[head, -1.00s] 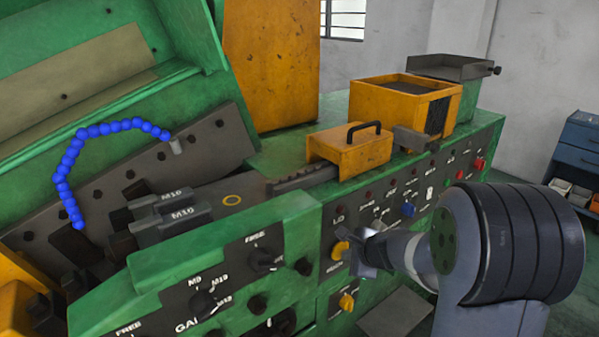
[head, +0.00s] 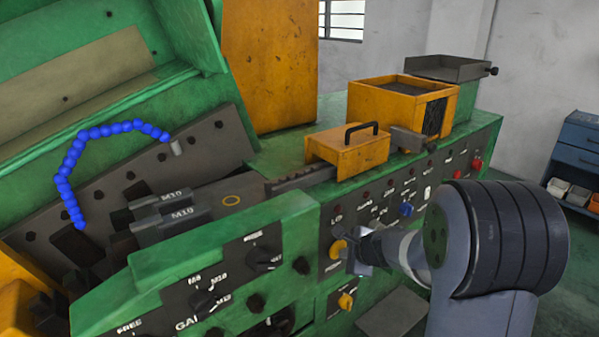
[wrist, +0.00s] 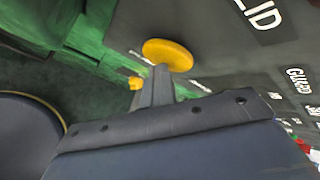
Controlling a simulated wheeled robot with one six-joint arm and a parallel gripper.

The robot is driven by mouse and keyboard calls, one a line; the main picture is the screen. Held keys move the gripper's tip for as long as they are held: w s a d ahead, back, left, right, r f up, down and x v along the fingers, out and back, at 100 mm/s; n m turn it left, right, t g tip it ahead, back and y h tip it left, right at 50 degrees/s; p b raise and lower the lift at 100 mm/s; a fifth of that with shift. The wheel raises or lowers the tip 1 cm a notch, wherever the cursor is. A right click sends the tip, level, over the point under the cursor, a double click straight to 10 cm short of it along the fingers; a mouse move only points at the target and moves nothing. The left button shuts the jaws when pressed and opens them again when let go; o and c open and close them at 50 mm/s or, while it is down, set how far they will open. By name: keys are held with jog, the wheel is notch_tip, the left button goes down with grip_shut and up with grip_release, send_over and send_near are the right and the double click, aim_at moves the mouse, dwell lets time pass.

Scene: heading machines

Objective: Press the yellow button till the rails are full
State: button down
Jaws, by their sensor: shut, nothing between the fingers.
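The yellow button (head: 337,249) is a round knob on the dark control panel (head: 385,205) of the green machine. My gripper (head: 351,254) is shut and empty, with its tips right at the button's right side in the head view. In the wrist view the button (wrist: 167,54) shows as a yellow disc just beyond the fingertips (wrist: 160,72). They look to be touching it or very close; I cannot tell which. A second yellow knob (head: 345,301) sits lower. The toothed dark rail (head: 300,180) runs out beside the yellow box with the handle; its fill is unclear.
Blue (head: 406,209) and red (head: 477,163) buttons sit further right on the panel. Selector knobs (head: 264,259) stand out at the front left. A yellow hopper box (head: 400,100) stands on top. A blue cabinet (head: 578,150) is at the far right.

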jog(key=shift+w+a+r, duration=0.3)
jog(key=shift+w+a, duration=0.05)
jog(key=shift+a, duration=0.05)
jog(key=shift+s+d+f+b, duration=0.2)
jog(key=shift+s+d+b, duration=0.55)
jog(key=shift+s, duration=0.25)
jog(key=shift+s+d+f+b, duration=0.15)
jog(key=shift+s+d+b, duration=0.55)
jog(key=shift+s, duration=0.3)
jog(key=shift+d, duration=0.1)
